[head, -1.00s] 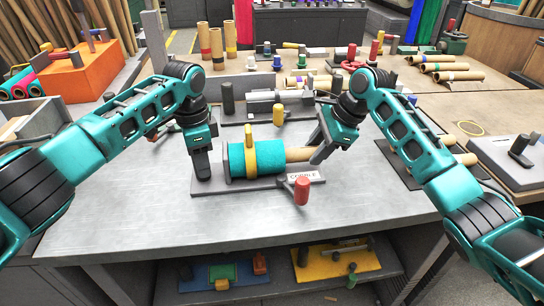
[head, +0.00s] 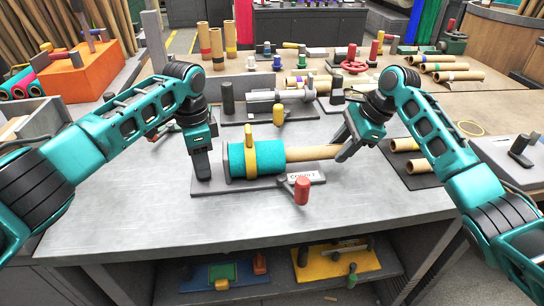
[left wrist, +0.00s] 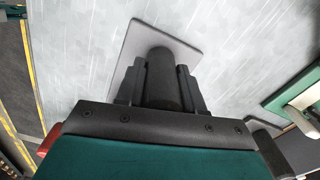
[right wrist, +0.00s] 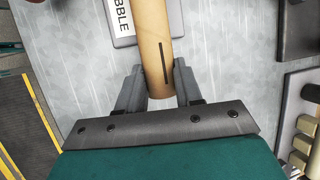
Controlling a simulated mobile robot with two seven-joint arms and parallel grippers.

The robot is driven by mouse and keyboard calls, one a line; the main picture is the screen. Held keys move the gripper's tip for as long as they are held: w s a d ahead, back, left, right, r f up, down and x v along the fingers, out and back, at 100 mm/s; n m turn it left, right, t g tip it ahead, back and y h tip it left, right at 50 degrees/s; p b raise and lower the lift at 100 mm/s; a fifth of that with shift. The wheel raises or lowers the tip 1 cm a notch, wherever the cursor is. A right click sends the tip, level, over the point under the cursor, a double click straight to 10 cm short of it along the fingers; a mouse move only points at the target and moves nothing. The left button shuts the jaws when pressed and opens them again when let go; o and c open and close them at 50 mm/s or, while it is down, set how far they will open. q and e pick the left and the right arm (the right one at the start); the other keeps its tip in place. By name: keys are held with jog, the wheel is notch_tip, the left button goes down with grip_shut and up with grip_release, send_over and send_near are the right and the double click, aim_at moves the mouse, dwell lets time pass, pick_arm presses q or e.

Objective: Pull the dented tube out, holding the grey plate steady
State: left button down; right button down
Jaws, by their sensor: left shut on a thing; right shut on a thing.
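The grey plate (head: 262,184) lies on the metal table, with a teal felt roll (head: 270,160) on it under a yellow strap (head: 250,155). A brown cardboard tube (head: 318,153) sticks out of the roll's right end. In the right wrist view the tube (right wrist: 151,45) carries a dark lengthwise mark. My right gripper (head: 345,152) is shut on the tube's free end. My left gripper (head: 202,172) is shut on a dark upright post (left wrist: 162,82) at the plate's left end. The plate's corner also shows in the left wrist view (left wrist: 145,42). The tube's inner part is hidden in the roll.
A red-topped handle (head: 301,190) stands at the plate's front right, by a printed label. Another fixture with a grey cylinder (head: 290,96) stands behind. Short tubes (head: 417,166) lie on a dark mat to the right. The table front (head: 250,225) is clear.

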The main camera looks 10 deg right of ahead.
pick_arm(q)
jog(key=shift+f, duration=0.2)
pick_arm(e)
jog(key=shift+d, duration=2.75)
jog(key=shift+r, duration=0.1)
pick_arm(q)
jog(key=shift+a, duration=0.1)
pick_arm(e)
notch_tip(320, 180, up, 8)
jog(key=shift+r, duration=0.2)
pick_arm(q)
grip_release()
jog(key=shift+r, duration=0.15)
jog(key=shift+r, duration=0.15)
pick_arm(e)
jog(key=shift+r, duration=0.2)
